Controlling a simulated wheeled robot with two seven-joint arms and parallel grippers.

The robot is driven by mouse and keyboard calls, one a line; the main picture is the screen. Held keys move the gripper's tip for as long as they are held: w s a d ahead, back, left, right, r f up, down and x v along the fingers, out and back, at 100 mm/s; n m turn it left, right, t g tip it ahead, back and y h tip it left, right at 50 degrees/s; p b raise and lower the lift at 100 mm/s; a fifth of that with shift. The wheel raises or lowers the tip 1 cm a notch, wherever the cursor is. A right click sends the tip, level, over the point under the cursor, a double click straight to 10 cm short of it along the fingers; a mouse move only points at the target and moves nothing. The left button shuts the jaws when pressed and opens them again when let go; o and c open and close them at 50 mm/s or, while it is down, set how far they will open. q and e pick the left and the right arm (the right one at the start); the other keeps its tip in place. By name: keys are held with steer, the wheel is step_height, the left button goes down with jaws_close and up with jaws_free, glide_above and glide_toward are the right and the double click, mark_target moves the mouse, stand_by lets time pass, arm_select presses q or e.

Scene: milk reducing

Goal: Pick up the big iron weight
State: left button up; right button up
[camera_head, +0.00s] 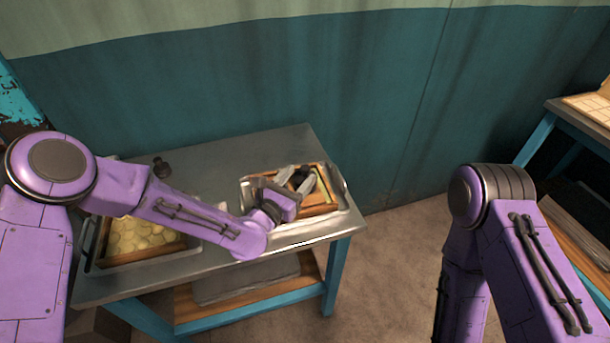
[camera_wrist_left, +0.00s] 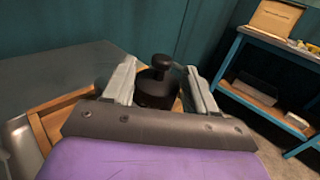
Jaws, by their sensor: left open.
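A dark iron weight with a round knob on top (camera_wrist_left: 157,88) stands between the two fingers of my left gripper (camera_wrist_left: 163,75) in the left wrist view. The fingers are apart, one on each side of it; I cannot tell whether they touch it. In the head view the left gripper (camera_head: 296,178) is over the wooden box in the right metal tray, and the weight shows only as a dark patch, partly hidden. A smaller-looking dark weight (camera_head: 162,167) stands at the back left of the table. My right gripper is out of view.
The metal table (camera_head: 240,150) holds the right tray (camera_head: 345,198) and a left tray (camera_head: 93,262) with a wooden box of round yellowish pieces (camera_head: 137,236). A teal wall stands close behind. Another table (camera_head: 577,122) is at the far right. Floor is free between the tables.

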arm_select(q)
steer(key=shift+w+d, duration=0.45)
steer(key=shift+w, duration=0.05)
steer(key=shift+a, duration=0.1)
jaws_close()
stand_by(0.9)
steer(key=shift+w+r, duration=0.1)
steer(key=shift+r, duration=0.1)
